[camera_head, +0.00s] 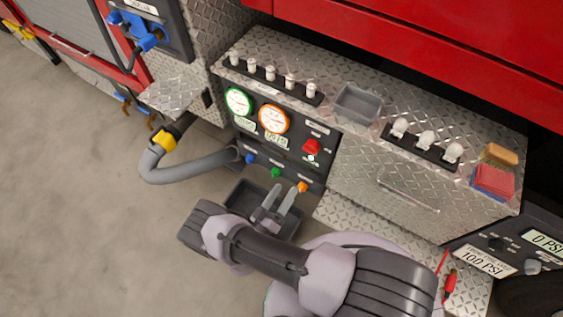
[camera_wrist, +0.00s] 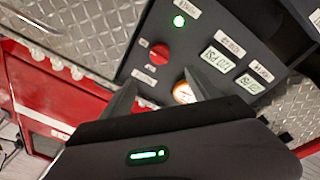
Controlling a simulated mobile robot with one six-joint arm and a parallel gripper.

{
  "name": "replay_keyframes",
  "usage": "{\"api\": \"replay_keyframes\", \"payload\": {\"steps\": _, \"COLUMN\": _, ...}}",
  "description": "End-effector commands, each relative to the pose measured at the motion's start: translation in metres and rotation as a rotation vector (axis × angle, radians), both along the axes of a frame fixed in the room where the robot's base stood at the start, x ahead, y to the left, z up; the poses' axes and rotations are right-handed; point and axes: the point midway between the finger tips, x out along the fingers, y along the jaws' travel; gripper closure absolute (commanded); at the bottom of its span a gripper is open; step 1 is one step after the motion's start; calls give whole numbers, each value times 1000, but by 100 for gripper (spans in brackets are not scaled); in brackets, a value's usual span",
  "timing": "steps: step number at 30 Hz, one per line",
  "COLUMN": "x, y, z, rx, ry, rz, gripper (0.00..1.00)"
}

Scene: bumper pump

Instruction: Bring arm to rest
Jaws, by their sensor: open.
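My gripper (camera_head: 278,203) is in front of the lower part of the pump panel in the head view, above a dark tray (camera_head: 242,198). Its two grey fingers stand apart with nothing between them. In the wrist view, the open fingers of my gripper (camera_wrist: 158,95) point toward the panel (camera_wrist: 200,30). A red knob (camera_wrist: 159,54), a lit green light (camera_wrist: 179,21) and two digital readouts show there. The head view shows the red knob (camera_head: 312,146) and two round gauges, one green-rimmed (camera_head: 238,101) and one orange-rimmed (camera_head: 273,119).
A grey hose (camera_head: 190,168) with a yellow collar curves out left of the panel. Blue, green and orange knobs line the panel's lower edge. A grey bin (camera_head: 357,103), white knobs and sponges (camera_head: 493,180) sit on the diamond-plate top. The floor (camera_head: 80,180) at left is clear.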

Motion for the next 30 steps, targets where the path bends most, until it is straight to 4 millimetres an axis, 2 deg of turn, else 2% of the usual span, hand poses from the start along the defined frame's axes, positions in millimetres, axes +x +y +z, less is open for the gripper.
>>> {"api": "replay_keyframes", "payload": {"steps": 3, "x": 2, "y": 1, "z": 1, "rx": 11, "ry": -1, "rz": -2, "gripper": 30}}
{"api": "replay_keyframes", "payload": {"steps": 5, "x": 13, "y": 8, "z": 6, "rx": 71, "ry": -3, "rz": -11, "gripper": 30}}
{"api": "replay_keyframes", "payload": {"steps": 8, "x": 59, "y": 35, "z": 31, "rx": 328, "ry": -5, "rz": -41, "gripper": 30}}
{"api": "replay_keyframes", "payload": {"steps": 9, "x": 86, "y": 48, "z": 48, "rx": 471, "ry": -1, "rz": -50, "gripper": 30}}
{"api": "replay_keyframes", "payload": {"steps": 11, "x": 127, "y": 67, "z": 81, "rx": 692, "ry": 13, "rz": -54, "gripper": 30}}
{"api": "replay_keyframes", "payload": {"steps": 12, "x": 152, "y": 77, "z": 108, "rx": 832, "ry": 29, "rz": -49, "gripper": 30}}
{"api": "replay_keyframes", "payload": {"steps": 14, "x": 184, "y": 90, "z": 155, "rx": 1032, "ry": 59, "rz": -24, "gripper": 30}}
{"api": "replay_keyframes", "payload": {"steps": 15, "x": 201, "y": 96, "z": 191, "rx": 1152, "ry": 85, "rz": 4, "gripper": 30}}
{"api": "replay_keyframes", "payload": {"steps": 17, "x": 216, "y": 99, "z": 249, "rx": 1310, "ry": 134, "rz": 55, "gripper": 30}}
{"api": "replay_keyframes", "payload": {"steps": 18, "x": 217, "y": 97, "z": 289, "rx": 1395, "ry": 174, "rz": 94, "gripper": 30}}
{"api": "replay_keyframes", "payload": {"steps": 20, "x": 207, "y": 89, "z": 347, "rx": 1494, "ry": 241, "rz": 156, "gripper": 30}}
{"api": "replay_keyframes", "payload": {"steps": 21, "x": 192, "y": 80, "z": 382, "rx": 1539, "ry": 290, "rz": 194, "gripper": 30}}
{"api": "replay_keyframes", "payload": {"steps": 23, "x": 158, "y": 62, "z": 427, "rx": 1580, "ry": 369, "rz": 239, "gripper": 30}}
{"api": "replay_keyframes", "payload": {"steps": 24, "x": 128, "y": 48, "z": 450, "rx": 1588, "ry": 421, "rz": 259, "gripper": 30}}
{"api": "replay_keyframes", "payload": {"steps": 26, "x": 78, "y": 24, "z": 474, "rx": 1581, "ry": 496, "rz": 262, "gripper": 30}}
{"api": "replay_keyframes", "payload": {"steps": 27, "x": 43, "y": 8, "z": 482, "rx": 1565, "ry": 540, "rz": 251, "gripper": 30}}
{"api": "replay_keyframes", "payload": {"steps": 30, "x": -34, "y": -28, "z": 483, "rx": 1520, "ry": 617, "rz": 180, "gripper": 30}}
